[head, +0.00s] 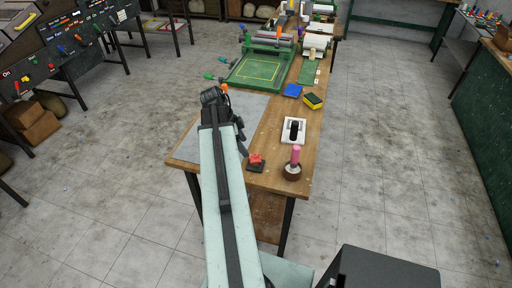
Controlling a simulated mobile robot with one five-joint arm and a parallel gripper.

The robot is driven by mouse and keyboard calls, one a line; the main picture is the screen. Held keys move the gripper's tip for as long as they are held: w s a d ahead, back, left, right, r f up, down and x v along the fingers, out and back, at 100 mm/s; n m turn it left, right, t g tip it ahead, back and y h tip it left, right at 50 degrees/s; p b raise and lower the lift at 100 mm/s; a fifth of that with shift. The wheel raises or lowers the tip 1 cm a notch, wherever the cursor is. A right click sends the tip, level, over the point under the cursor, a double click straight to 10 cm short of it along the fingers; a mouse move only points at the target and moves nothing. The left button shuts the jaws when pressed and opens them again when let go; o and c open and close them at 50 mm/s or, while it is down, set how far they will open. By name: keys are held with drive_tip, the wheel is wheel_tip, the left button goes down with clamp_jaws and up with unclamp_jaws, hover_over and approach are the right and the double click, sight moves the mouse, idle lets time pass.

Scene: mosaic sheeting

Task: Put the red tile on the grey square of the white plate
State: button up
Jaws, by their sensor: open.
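A small red piece (256,158), which looks like the red tile, sits on a dark square block near the front edge of the wooden table. A white plate (285,132) lies on the table to the right of my arm, with an upright black object (294,130) on it. I cannot make out a grey square on the plate. My gripper (239,127) is at the far end of my arm, over the grey mat, left of the plate and beyond the red piece. It is open and holds nothing that I can see. My arm partly hides it.
A green press (265,68) stands farther back. The grey mat (195,137) is mostly bare.

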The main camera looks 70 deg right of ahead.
sight(255, 158)
drive_tip(key=b+x, duration=0.8)
drive_tip(key=shift+s+d, duration=0.25)
drive_tip(key=shift+d, duration=0.05)
drive_tip(key=shift+r, duration=0.15)
clamp_jaws()
drive_tip(key=shift+r+p, duration=0.15)
drive_tip(key=shift+p, duration=0.25)
